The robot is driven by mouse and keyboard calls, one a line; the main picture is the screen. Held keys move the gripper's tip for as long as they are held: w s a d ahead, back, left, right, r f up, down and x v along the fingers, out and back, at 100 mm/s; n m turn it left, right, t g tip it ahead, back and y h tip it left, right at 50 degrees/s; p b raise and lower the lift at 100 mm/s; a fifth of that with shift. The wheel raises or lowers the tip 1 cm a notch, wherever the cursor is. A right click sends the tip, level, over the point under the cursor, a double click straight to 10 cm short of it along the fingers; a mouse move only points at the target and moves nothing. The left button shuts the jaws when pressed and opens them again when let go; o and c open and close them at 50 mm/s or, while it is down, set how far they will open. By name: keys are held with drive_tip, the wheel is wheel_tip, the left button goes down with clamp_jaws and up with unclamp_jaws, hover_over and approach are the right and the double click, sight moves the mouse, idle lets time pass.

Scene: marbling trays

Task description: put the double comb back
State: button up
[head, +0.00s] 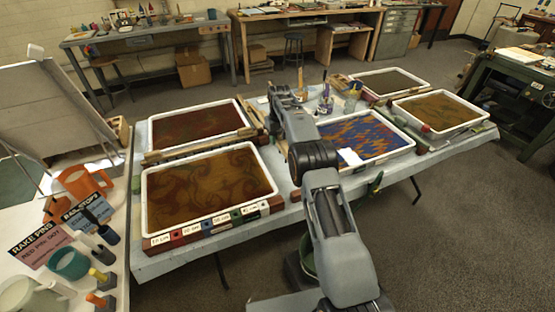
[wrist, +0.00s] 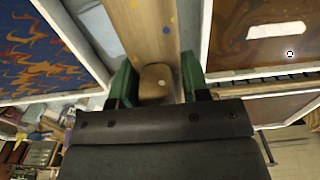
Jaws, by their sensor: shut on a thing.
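In the wrist view, my gripper (wrist: 158,84) has its two green fingers shut on a rounded wooden piece (wrist: 155,80), which appears to be the handle of the double comb. A long pale wooden bar with yellow and blue dots (wrist: 145,25) runs away from the fingers; I cannot tell whether it belongs to the comb. Any comb teeth are hidden. In the head view my arm reaches over the gap between the left trays and the blue-orange tray (head: 408,149), and the fingers and the comb cannot be made out.
Two brown marbled trays (head: 144,205) stand left of my arm, with wooden rails (head: 200,144) between them. Two more trays (head: 482,123) stand at the right. Jars with brushes (head: 351,101) stand behind.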

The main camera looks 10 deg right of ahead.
wheel_tip(320, 180, down, 8)
drive_tip(key=shift+s+f, duration=0.1)
drive_tip(key=shift+f, duration=0.05)
idle(0.4)
drive_tip(key=shift+f, duration=0.15)
